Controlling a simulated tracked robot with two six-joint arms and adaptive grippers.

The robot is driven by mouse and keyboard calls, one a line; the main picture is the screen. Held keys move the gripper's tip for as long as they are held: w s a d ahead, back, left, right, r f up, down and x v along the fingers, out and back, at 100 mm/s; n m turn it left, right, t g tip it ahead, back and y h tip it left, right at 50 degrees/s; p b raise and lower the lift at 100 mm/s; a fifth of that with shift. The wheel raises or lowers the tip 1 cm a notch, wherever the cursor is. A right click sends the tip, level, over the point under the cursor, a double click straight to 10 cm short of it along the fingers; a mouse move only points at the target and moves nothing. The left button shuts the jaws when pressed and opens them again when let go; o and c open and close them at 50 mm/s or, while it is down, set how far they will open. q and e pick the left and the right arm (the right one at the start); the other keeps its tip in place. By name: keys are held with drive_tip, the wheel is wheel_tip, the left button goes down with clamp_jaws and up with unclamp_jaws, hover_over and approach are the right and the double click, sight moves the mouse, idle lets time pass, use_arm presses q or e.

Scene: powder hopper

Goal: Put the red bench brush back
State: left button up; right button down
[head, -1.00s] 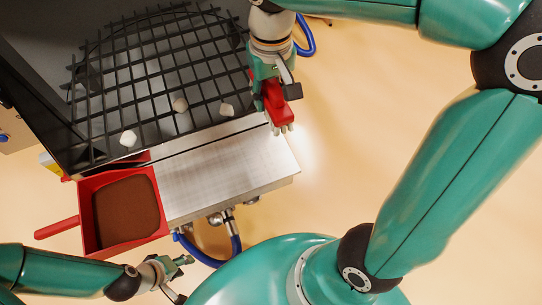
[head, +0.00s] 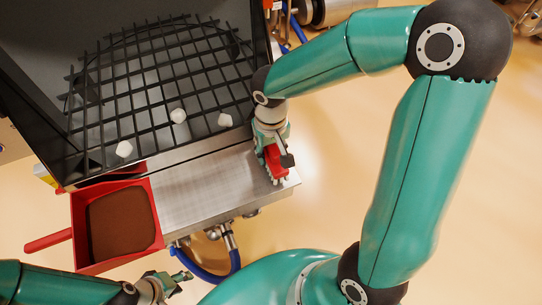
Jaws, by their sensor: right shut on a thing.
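The red bench brush (head: 273,160) is in my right gripper (head: 274,158), over the right end of the steel shelf (head: 205,185) in front of the hopper. Its pale bristles point toward the front edge of the shelf. I cannot tell whether the brush touches the shelf. My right gripper is shut on the brush, and its fingers hide part of it. My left gripper (head: 175,281) is at the bottom left, below the red dustpan (head: 77,223). It appears open and empty.
The red dustpan, holding brown powder (head: 122,222), sits left of the shelf. White lumps, one of them here (head: 178,116), lie on the black grate (head: 150,75). A blue hose (head: 215,275) runs below the shelf. The middle of the shelf is clear.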

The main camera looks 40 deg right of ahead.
drive_tip(key=shift+f, duration=1.2)
drive_tip(key=shift+f, duration=0.1)
drive_tip(key=c, duration=0.7)
unclamp_jaws()
drive_tip(key=shift+r, duration=0.2)
wheel_tip(320, 180, up, 12)
drive_tip(key=shift+f+p, duration=0.1)
drive_tip(key=shift+p, duration=0.45)
